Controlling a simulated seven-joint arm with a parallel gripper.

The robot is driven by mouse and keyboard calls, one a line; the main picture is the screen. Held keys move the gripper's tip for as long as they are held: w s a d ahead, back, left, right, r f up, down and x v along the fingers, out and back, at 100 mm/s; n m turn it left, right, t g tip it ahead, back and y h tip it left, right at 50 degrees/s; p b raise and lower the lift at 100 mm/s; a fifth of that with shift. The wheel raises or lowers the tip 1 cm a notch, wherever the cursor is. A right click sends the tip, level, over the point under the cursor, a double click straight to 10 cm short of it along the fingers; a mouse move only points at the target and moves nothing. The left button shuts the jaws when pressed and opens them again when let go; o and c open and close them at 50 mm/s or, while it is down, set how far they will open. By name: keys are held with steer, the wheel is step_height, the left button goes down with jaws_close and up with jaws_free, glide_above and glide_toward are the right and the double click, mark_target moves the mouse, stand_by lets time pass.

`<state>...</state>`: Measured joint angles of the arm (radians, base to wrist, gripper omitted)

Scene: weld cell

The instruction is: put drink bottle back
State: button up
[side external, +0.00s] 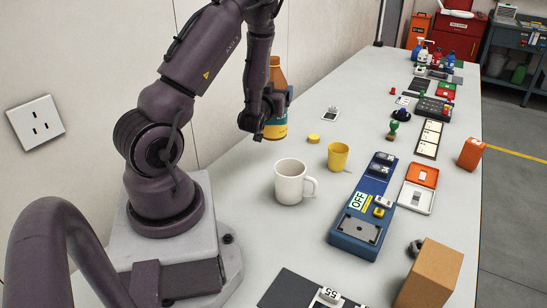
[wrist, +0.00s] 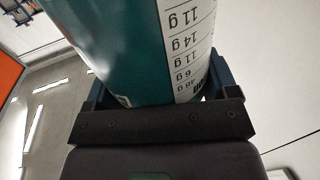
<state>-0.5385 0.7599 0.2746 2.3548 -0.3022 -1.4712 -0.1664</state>
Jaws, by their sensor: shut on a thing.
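The drink bottle (side external: 278,74) is orange-brown with a teal label and a yellow band near its base. It stands close to upright in my gripper (side external: 274,108), towards the wall side of the table. My gripper is shut around its label part. In the side view I cannot tell for sure whether its base touches the table. In the wrist view the bottle (wrist: 130,50) fills the upper middle, showing teal and a white panel with printed gram figures. The dark gripper (wrist: 160,120) lies across its lower part and hides the rest.
A white mug (side external: 289,182), a yellow cup (side external: 338,156) and a small yellow disc (side external: 313,137) stand in front of the bottle. A blue device (side external: 365,210), an orange-and-white open case (side external: 418,188) and a cardboard box (side external: 430,275) lie farther right. Bare tabletop (side external: 345,85) lies behind the bottle.

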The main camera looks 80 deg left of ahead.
mark_target(270, 125)
steer(key=shift+f, duration=4.2)
steer(key=o, duration=1.1)
steer(key=shift+f, duration=0.1)
steer(key=shift+s+d, duration=0.1)
steer(key=shift+d, duration=0.1)
steer(key=v, duration=1.1)
steer(key=shift+s+d, duration=0.15)
steer(key=shift+d, duration=0.1)
